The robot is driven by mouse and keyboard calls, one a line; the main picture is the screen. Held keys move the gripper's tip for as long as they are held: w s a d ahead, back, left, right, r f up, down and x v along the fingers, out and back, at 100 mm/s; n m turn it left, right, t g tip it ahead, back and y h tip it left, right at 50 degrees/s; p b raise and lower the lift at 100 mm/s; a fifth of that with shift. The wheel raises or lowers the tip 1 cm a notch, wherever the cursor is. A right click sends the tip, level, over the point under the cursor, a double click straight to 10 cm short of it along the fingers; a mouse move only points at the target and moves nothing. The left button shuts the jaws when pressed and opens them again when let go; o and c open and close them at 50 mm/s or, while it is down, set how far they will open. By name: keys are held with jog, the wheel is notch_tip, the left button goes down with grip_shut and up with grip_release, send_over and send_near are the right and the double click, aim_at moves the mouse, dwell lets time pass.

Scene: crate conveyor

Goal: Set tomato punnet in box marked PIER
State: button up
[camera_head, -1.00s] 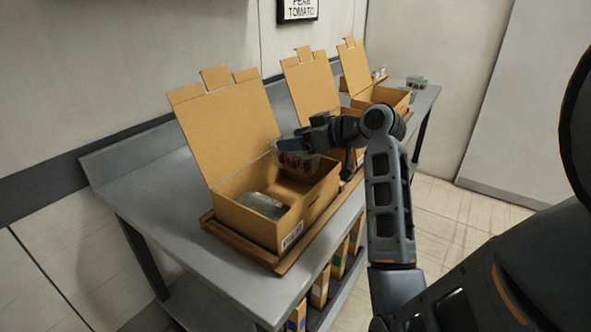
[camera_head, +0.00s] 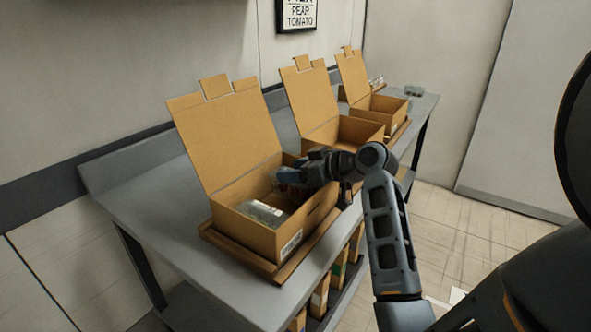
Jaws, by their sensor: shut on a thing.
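The nearest open cardboard box (camera_head: 255,236) stands on a brown tray with its lid raised. A label (camera_head: 290,245) is on its front corner, too small to read. A clear punnet (camera_head: 263,213) lies in its near end. My gripper (camera_head: 284,177) reaches down into the far end of this box, shut on the tomato punnet (camera_head: 285,190). That punnet is inside the walls, mostly hidden by my gripper and the box; I cannot tell whether it touches the bottom.
Two more open boxes stand behind, a middle one (camera_head: 352,131) and a far one (camera_head: 391,110). Another clear punnet (camera_head: 414,91) is at the table's far end. The table's (camera_head: 146,191) left part is bare.

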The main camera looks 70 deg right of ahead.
jog(key=shift+f, duration=0.35)
jog(key=o, duration=1)
jog(key=shift+o, duration=0.2)
jog(key=shift+r, duration=0.1)
jog(key=shift+r, duration=0.2)
jog(key=v, duration=1.2)
jog(key=shift+r, duration=0.25)
